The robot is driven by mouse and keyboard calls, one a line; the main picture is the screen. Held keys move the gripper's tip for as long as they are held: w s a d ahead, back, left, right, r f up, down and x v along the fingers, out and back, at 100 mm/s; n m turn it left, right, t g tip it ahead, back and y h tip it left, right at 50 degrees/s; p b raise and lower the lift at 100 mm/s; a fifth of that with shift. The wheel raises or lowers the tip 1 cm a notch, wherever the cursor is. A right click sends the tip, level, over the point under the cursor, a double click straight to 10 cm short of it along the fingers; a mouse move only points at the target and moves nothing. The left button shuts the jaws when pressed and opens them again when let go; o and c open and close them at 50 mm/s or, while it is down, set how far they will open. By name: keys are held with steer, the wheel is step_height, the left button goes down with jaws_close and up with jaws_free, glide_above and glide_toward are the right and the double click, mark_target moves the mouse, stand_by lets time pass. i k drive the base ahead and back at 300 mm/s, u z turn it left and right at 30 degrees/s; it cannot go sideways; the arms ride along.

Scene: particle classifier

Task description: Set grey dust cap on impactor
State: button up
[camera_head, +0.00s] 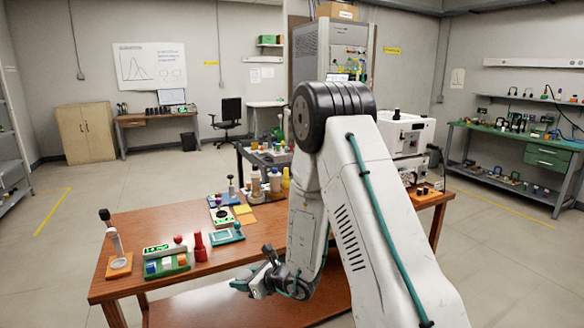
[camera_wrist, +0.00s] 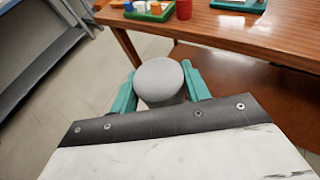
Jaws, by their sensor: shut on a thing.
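The grey dust cap (camera_wrist: 159,80) is a smooth, round disc on a narrower, darker lower part. My gripper (camera_wrist: 159,88) is shut on it, with a teal finger on each side. I cannot tell for sure which object is the impactor.
White equipment (camera_head: 405,135) is behind my arm.

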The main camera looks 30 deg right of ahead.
mark_target(275, 174)
steer(key=z, duration=0.55)
steer(key=i, duration=0.95)
steer(key=z, duration=0.35)
